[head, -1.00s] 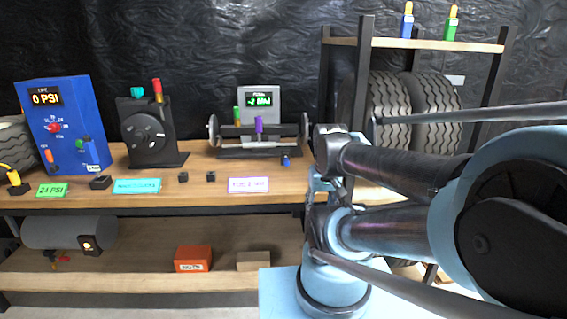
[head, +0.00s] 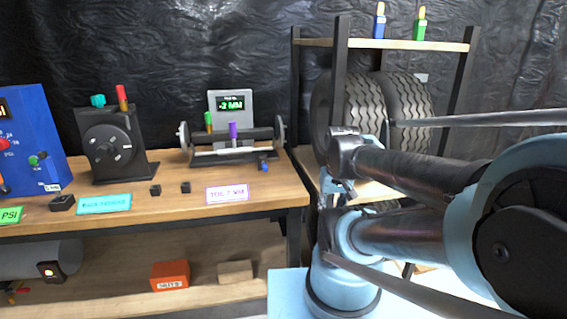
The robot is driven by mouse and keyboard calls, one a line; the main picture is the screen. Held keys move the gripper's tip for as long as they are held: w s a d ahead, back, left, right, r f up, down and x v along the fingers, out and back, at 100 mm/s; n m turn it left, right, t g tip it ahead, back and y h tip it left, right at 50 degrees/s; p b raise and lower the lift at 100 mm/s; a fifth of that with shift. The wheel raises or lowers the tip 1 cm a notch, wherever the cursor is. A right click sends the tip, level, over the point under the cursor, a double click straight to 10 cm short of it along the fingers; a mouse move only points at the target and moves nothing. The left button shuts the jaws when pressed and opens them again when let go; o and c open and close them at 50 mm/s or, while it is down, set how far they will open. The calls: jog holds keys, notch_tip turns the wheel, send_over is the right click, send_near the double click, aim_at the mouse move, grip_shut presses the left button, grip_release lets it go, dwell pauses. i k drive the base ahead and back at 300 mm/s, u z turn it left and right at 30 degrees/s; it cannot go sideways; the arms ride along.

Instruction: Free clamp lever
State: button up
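No part is marked as the clamp lever, and I cannot tell which it is. A black stand with a dial disc (head: 108,148) carries a red upright handle (head: 122,98) and a teal knob (head: 97,100). To its right, a bar gauge (head: 235,153) with end discs carries a green handle (head: 208,121), a purple upright handle (head: 233,131) and a small blue knob (head: 263,163) at its front right. My folded arm fills the right side, apart from both devices. My gripper's fingers cannot be made out among its links.
The wooden bench (head: 170,190) bears small black blocks and label cards. A grey display (head: 230,104) reads -2 MM. A blue gauge box (head: 30,145) is cut off at left. A rack (head: 340,90) with tyres stands behind my arm. An orange box (head: 170,275) lies on the lower shelf.

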aim_at(262, 159)
jog(key=z, duration=0.25)
jog(key=k, duration=1.2)
jog(key=u, duration=0.55)
jog(key=i, duration=1)
